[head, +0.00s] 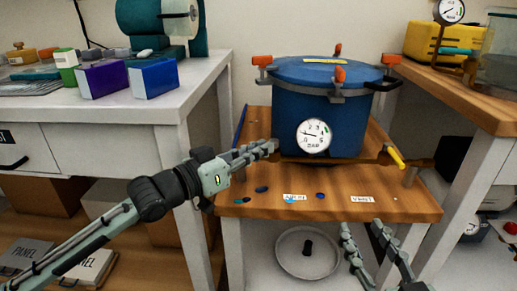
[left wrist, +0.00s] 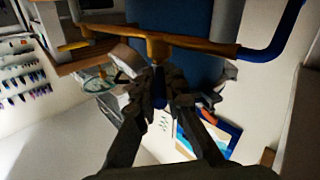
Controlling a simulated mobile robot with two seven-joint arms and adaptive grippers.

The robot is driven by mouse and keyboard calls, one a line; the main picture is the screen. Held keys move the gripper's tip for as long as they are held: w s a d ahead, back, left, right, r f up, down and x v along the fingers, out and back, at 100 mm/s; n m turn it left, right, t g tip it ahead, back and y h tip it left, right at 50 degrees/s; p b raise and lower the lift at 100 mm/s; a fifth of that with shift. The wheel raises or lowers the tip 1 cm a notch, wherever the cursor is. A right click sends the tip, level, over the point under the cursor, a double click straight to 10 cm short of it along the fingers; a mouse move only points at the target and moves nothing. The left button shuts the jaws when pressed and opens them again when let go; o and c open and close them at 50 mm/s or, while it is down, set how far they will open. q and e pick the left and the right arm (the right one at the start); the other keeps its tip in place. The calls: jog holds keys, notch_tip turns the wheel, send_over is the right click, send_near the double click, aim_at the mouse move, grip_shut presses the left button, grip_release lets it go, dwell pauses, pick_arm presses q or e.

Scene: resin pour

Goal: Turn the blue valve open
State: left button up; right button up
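The blue pot (head: 318,115) with a pressure gauge stands on a wooden stand. My left gripper (head: 272,147) is at the pot's lower left side. In the left wrist view a brass fitting (left wrist: 158,47) leads to the blue valve handle (left wrist: 160,84), which lies between the fingers of my left gripper (left wrist: 166,88). The fingers are close together on both sides of it and look closed on it. In the head view the fingers hide this handle. My right gripper (head: 365,228) is low in front of the stand, fingers apart and empty.
A yellow handle (head: 396,157) sticks out at the pot's right. A blue tube (left wrist: 280,45) runs at the upper right of the left wrist view. Labels and small dark blue pieces lie on the front shelf (head: 410,200). A white-legged table (head: 90,110) stands left.

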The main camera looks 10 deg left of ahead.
pick_arm(q)
jog(key=o, duration=0.5)
jog(key=shift+v, duration=6)
jog(key=shift+c, duration=0.3)
